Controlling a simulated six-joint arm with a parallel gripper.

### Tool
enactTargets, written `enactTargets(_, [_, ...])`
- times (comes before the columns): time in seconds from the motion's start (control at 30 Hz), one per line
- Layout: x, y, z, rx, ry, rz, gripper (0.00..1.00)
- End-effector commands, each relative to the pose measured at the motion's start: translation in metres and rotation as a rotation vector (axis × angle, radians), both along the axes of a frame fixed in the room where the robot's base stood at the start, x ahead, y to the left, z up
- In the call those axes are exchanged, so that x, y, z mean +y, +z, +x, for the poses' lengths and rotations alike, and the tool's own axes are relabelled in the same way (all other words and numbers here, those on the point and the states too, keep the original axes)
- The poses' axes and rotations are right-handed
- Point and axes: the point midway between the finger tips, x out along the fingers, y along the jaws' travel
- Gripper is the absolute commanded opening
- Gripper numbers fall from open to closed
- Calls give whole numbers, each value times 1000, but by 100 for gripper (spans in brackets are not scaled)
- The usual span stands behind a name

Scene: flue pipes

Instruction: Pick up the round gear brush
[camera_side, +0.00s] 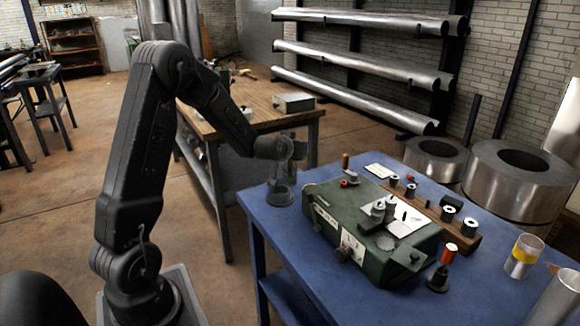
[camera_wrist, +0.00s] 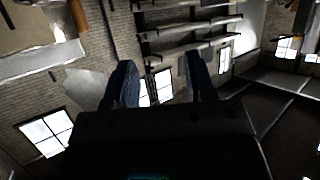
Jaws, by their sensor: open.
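I cannot pick out the round gear brush for certain in either view. In the side view, a small dark upright piece (camera_side: 438,279) stands by an orange-red cylinder (camera_side: 449,254) at the right front of the blue table; I cannot tell whether it is the brush. The end of my arm is over the table's far left corner, left of the green machine (camera_side: 375,230); its fingers are not clear there. In the wrist view, the two dark blue fingers of my gripper (camera_wrist: 160,70) stand apart. Nothing shows held between them; wall and windows show behind.
The blue table (camera_side: 262,226) also carries a wooden strip (camera_side: 462,243) with several small spools and a clear cup with a yellow band (camera_side: 523,256). A wooden bench (camera_side: 250,98) stands behind. Large metal rings (camera_side: 520,180) stand beyond the table.

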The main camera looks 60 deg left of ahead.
Motion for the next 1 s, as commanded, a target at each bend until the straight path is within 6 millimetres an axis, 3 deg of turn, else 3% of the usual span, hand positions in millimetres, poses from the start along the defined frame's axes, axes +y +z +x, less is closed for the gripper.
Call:
enactTargets(0.03, [21,-16,-1,-13,40,18,50])
enactTargets(0.1, [43,-30,-3,-37,82,47,50])
enactTargets(0.2, [62,-42,-7,-63,124,78,50])
enactTargets(0.37, [77,-50,-5,-78,146,99,50])
enactTargets(0.73, [118,-69,37,-79,146,99,50])
enactTargets(1.0, [131,-74,50,-78,144,98,50])
